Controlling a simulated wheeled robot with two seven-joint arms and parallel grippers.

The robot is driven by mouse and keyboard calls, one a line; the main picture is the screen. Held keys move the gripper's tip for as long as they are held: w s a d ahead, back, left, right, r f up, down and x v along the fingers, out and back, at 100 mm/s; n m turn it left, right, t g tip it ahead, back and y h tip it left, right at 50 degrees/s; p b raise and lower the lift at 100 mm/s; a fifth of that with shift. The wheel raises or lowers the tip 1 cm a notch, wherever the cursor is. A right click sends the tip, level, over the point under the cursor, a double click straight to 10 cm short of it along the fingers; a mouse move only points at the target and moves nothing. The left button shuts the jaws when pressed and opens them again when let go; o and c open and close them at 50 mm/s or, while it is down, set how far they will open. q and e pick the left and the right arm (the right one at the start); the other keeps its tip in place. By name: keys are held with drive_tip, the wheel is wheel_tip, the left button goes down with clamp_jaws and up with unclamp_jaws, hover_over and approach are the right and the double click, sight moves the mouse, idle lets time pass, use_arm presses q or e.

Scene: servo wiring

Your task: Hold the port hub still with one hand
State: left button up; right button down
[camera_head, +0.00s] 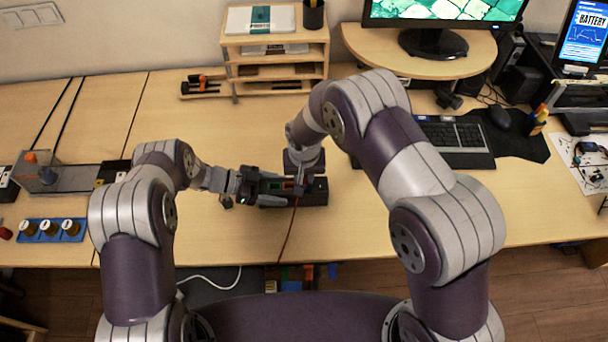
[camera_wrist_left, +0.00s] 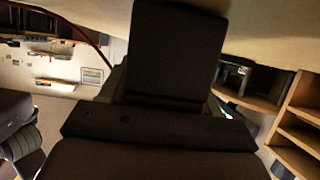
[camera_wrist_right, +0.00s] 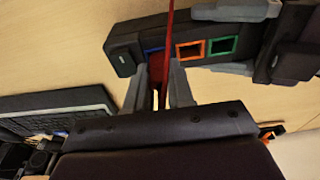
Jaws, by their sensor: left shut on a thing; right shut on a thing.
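The port hub (camera_head: 316,192) is a dark box lying on the table in front of me. In the right wrist view the hub (camera_wrist_right: 124,48) shows orange and green framed ports and part of a blue one. My left gripper (camera_head: 264,187) is shut on the hub's left end, its grey fingers on both long sides in the right wrist view (camera_wrist_right: 236,40). My right gripper (camera_wrist_right: 160,88) is shut on a red plug (camera_wrist_right: 152,68) at the hub, near the blue port. I cannot tell whether the plug is seated. The left wrist view shows mostly dark gripper parts.
The plug's red cable (camera_head: 288,235) runs over the table's front edge. A keyboard (camera_head: 455,140) and monitor (camera_head: 440,15) stand right, a wooden shelf (camera_head: 277,58) behind. A blue tray with several knobs (camera_head: 50,230) lies left. The table between the tray and hub is mostly clear.

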drive_tip(key=shift+r, duration=0.3)
drive_tip(key=shift+r, duration=0.3)
drive_tip(key=shift+r, duration=0.35)
drive_tip(key=shift+r, duration=0.3)
drive_tip(key=shift+r, duration=0.15)
drive_tip(key=shift+r, duration=1.9)
use_arm(q)
drive_tip(key=o, duration=1.2)
drive_tip(key=shift+o, duration=0.2)
drive_tip(key=v, duration=1.2)
